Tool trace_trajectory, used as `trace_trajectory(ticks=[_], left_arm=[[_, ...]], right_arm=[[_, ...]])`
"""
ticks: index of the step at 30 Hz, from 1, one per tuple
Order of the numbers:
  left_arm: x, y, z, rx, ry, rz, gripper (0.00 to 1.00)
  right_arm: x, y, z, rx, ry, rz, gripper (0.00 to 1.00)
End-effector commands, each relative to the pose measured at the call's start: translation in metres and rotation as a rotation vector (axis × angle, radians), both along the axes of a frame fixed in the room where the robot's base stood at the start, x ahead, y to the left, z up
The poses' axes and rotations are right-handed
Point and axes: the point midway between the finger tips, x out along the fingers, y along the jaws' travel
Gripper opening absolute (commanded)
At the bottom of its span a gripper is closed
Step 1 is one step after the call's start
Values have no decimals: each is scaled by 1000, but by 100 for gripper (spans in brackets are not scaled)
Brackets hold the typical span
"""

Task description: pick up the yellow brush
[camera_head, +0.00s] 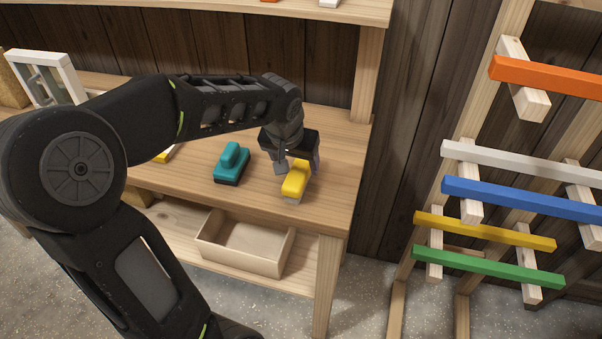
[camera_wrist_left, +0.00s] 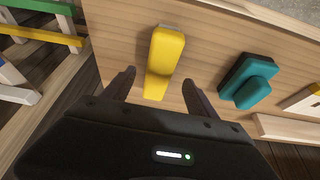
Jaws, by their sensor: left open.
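The yellow brush (camera_head: 295,180) lies on the wooden workbench near its right front, in the head view. In the left wrist view the yellow brush (camera_wrist_left: 163,62) stretches away from me, its near end between my fingertips. My left gripper (camera_head: 297,168) is over the brush, with its fingers pointing down. In the left wrist view the left gripper (camera_wrist_left: 158,85) is open, one finger on each side of the brush, with gaps showing on both sides. I cannot tell how high the fingertips are above the bench. My right gripper is not in view.
A teal brush (camera_head: 231,163) lies left of the yellow one. The workbench (camera_head: 345,160) is bare on the right. An open wooden box (camera_head: 243,245) stands on the lower shelf. A rack with coloured bars (camera_head: 520,195) stands to the right.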

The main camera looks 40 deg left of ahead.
Motion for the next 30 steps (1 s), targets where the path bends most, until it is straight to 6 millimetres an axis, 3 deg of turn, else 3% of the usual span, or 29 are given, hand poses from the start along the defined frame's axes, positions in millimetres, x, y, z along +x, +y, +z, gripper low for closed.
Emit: trace_trajectory(ticks=[5, 17, 25, 30], left_arm=[[6, 2, -16, 0, 1, -2, 67], [9, 2, -23, 0, 2, -1, 67], [22, 6, -58, 0, 4, -1, 67], [26, 7, -65, 0, 0, -1, 67]], right_arm=[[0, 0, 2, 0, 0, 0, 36], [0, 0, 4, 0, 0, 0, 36], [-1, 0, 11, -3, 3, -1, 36], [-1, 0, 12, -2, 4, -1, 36]])
